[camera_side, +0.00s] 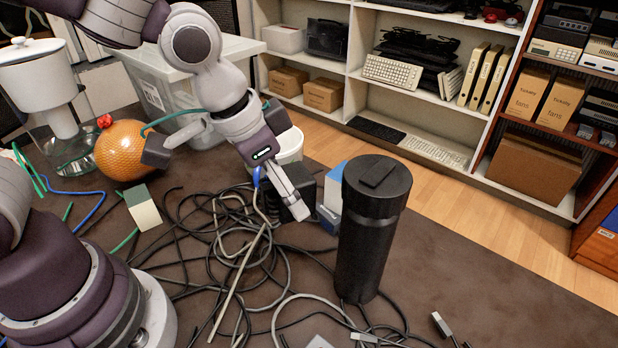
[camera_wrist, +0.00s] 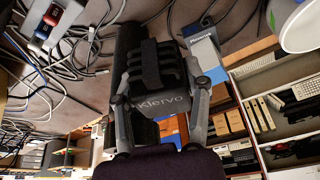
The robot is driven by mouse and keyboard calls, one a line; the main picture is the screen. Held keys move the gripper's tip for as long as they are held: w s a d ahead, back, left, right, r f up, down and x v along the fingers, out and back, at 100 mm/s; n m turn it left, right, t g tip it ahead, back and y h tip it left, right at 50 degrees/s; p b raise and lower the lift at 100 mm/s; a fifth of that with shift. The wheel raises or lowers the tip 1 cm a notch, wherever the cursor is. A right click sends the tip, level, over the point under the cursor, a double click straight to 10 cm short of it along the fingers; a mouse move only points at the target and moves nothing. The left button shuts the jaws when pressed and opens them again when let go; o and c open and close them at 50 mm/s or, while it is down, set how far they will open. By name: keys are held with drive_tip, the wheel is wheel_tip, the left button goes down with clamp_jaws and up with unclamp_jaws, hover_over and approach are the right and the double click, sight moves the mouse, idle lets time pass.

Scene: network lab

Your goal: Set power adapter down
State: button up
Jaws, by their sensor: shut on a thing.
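The power adapter (camera_side: 294,208) is a black block held in my gripper (camera_side: 290,198) above the tangled cables. In the side view the near finger partly covers it. In the wrist view my gripper (camera_wrist: 158,75) has its two grey fingers closed on either side of the black adapter (camera_wrist: 157,65). Pale "klervo" lettering shows between the fingers. The adapter's underside and any contact with the cables or table are hard to make out.
A tall black lidded cylinder (camera_side: 370,235) stands close right of my gripper. A blue-and-white box (camera_side: 333,197) is just behind. Tangled cables (camera_side: 235,250) cover the table's middle. An orange textured ball (camera_side: 126,150) is left. The table's right side (camera_side: 480,265) is mostly clear.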

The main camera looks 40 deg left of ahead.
drive_tip(key=w+a+n+y, duration=0.3)
drive_tip(key=w+a+n, duration=0.2)
drive_tip(key=a+n, duration=0.3)
drive_tip(key=n+g+y, duration=0.3)
drive_tip(key=n+g, duration=0.1)
drive_tip(key=n, duration=1)
hover_over(197, 186)
drive_tip(key=d, duration=0.2)
wheel_tip(197, 186, down, 6)
drive_tip(key=shift+n, duration=0.3)
drive_tip(key=f, duration=0.8)
drive_tip(key=shift+a, duration=0.3)
drive_tip(key=shift+f, duration=0.15)
drive_tip(key=o, duration=1.2)
